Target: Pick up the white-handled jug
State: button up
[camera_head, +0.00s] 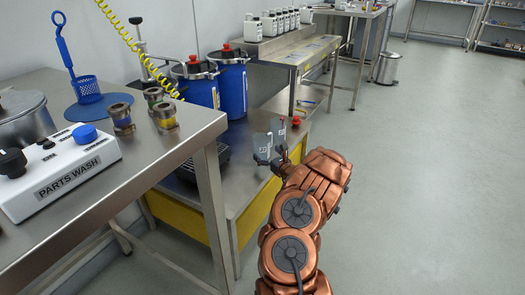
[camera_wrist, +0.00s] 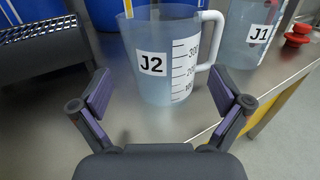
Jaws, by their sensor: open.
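The white-handled jug (camera_wrist: 150,85) is clear plastic, labelled J2, with white measuring marks. It stands upright on a steel surface in the middle of the wrist view, its handle (camera_wrist: 207,45) on the right. It also shows in the head view (camera_head: 262,147), just beyond my gripper (camera_head: 279,167). In the wrist view my gripper (camera_wrist: 160,88) is open and empty, its pads either side of the jug's near face. No contact shows. A second clear jug (camera_wrist: 248,40), labelled J1, stands behind it to the right; its handle is not clear.
A red knob (camera_wrist: 299,33) is right of J1. A dark vented box (camera_wrist: 40,50) and blue drums (camera_head: 233,85) stand to the left. A parts-wash bench (camera_head: 150,150) is at the near left. The floor (camera_head: 420,150) on the right is clear.

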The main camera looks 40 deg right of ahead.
jog(key=shift+w+d+f+b, duration=0.1)
jog(key=shift+w+d+b, duration=0.15)
jog(key=shift+w, duration=0.25)
jog(key=shift+w+d+f+b, duration=0.1)
jog(key=shift+w+b, duration=0.2)
jog(key=shift+w, duration=0.2)
jog(key=shift+w+d+f+b, duration=0.1)
jog(key=shift+w+d+b, duration=0.15)
jog(key=shift+w, duration=0.25)
jog(key=shift+w+d+r+b, duration=0.1)
jog(key=shift+w+r+b, duration=0.05)
jog(key=shift+w, duration=0.4)
jog(key=shift+w+d+r+b, duration=0.1)
jog(key=shift+w+b, duration=0.05)
jog(key=shift+w, duration=0.4)
jog(key=shift+c, duration=0.4)
jog(key=c, duration=1)
